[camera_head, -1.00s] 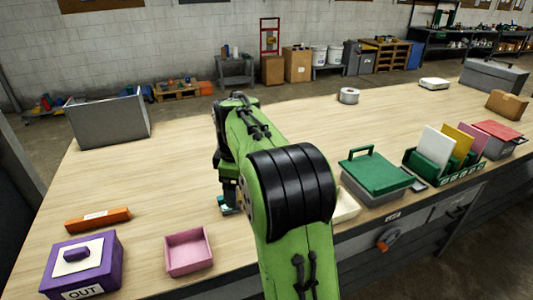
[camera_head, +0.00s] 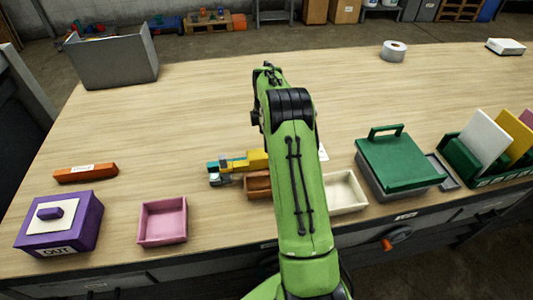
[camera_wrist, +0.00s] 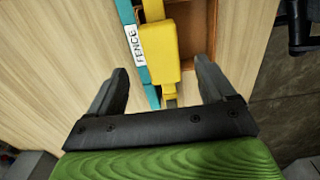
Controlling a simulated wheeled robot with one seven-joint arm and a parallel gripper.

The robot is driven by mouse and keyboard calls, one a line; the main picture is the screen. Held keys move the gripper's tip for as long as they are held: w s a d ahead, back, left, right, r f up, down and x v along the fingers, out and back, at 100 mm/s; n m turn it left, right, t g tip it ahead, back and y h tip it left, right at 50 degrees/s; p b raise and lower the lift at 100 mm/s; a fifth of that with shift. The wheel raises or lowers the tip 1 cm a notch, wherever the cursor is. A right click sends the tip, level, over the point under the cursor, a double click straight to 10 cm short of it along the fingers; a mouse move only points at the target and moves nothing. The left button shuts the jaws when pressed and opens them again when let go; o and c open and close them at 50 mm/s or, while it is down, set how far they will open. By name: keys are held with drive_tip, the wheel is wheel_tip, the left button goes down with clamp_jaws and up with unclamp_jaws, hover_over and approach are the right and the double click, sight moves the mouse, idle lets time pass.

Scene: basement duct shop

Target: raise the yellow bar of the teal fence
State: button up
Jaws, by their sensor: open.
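The teal fence (camera_wrist: 127,12) carries a white label reading FENCE, and the yellow bar (camera_wrist: 158,52) lies alongside it in the wrist view. In the head view the teal fence (camera_head: 213,167) and the yellow bar (camera_head: 257,159) show just left of my arm, which hides part of them. My gripper (camera_wrist: 159,68) is open and empty. Its dark fingers are apart, with the near end of the yellow bar lined up between their tips in the picture. I cannot tell how high the fingers are above it. The head view hides my gripper behind the arm.
A brown tray (camera_head: 257,184) sits beside the fence, with a cream tray (camera_head: 347,193) to its right. A pink tray (camera_head: 163,220), purple OUT box (camera_head: 62,228) and orange bar (camera_head: 86,173) are at left. A green-lidded box (camera_head: 398,160) stands right. The back middle is clear.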

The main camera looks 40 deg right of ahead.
sight(262, 160)
wheel_tip(262, 160, down, 8)
drive_tip(key=shift+r, duration=0.25)
drive_tip(key=shift+f, duration=0.55)
drive_tip(key=shift+r, duration=0.1)
drive_tip(key=c, duration=1.4)
wheel_tip(262, 160, up, 4)
drive_tip(key=shift+r+p, duration=0.15)
drive_tip(key=shift+p, duration=0.8)
drive_tip(key=shift+w+d, duration=0.1)
drive_tip(key=shift+w, duration=0.05)
drive_tip(key=o, duration=1.2)
drive_tip(key=shift+o, duration=1)
